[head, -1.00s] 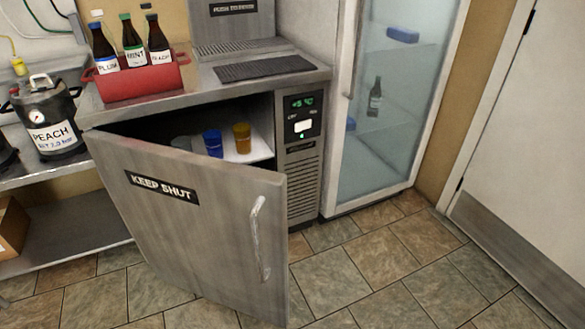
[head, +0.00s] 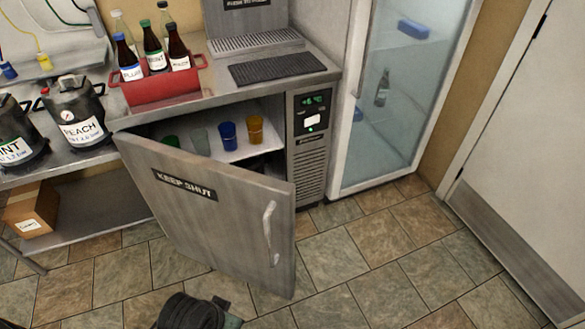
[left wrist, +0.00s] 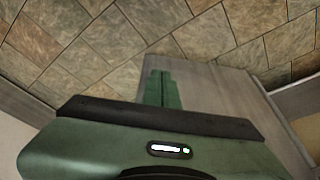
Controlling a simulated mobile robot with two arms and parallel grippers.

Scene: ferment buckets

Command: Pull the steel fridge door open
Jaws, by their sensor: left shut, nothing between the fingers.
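The steel fridge door (head: 215,225), marked KEEP SHUT, stands partly open, hinged at its left. Its curved handle (head: 270,234) is near the free right edge, with no gripper on it. Inside, several cups, among them a blue cup (head: 228,136) and an orange cup (head: 255,129), stand on a white shelf. My left arm shows at the bottom of the head view, in front of the door. In the left wrist view my left gripper (left wrist: 163,76) has its green fingers together and empty, with the steel door panel (left wrist: 215,95) behind them. My right gripper is not in view.
A red crate of bottles (head: 155,90) stands on the counter. A glass-door cooler (head: 385,120) is at right. The tiled floor (head: 370,260) right of the door is clear.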

